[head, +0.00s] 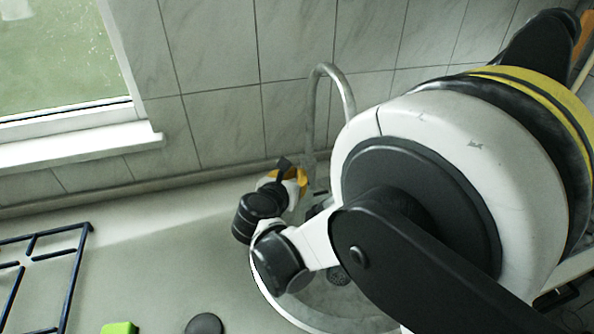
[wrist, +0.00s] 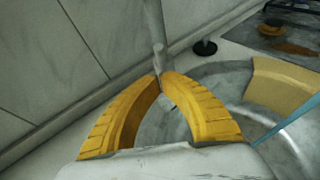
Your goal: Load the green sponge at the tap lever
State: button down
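The green sponge (head: 118,328) lies on the counter at the bottom edge of the head view, partly cut off. The grey curved tap (head: 318,100) rises behind the round sink; its upright pipe also shows in the wrist view (wrist: 155,30). I cannot make out the tap lever clearly. My gripper (head: 303,178) is at the foot of the tap, well to the right of the sponge and farther back. In the wrist view its yellow fingertips (wrist: 160,75) almost meet in front of the pipe. No sponge shows between them; I cannot tell whether they touch the tap.
The round metal sink (head: 325,310) is partly hidden by my arm. A tan block (wrist: 283,88) is at the sink in the wrist view. A black grate (head: 35,262) lies at left and a dark round thing (head: 204,324) near the sponge. A tiled wall and window sill (head: 85,143) bound the back.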

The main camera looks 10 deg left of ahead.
jog(key=shift+w+r, duration=0.1)
jog(key=shift+w, duration=0.35)
jog(key=shift+w, duration=0.1)
jog(key=shift+w+d+r, duration=0.1)
jog(key=shift+w+r, duration=0.1)
jog(key=shift+w, duration=0.4)
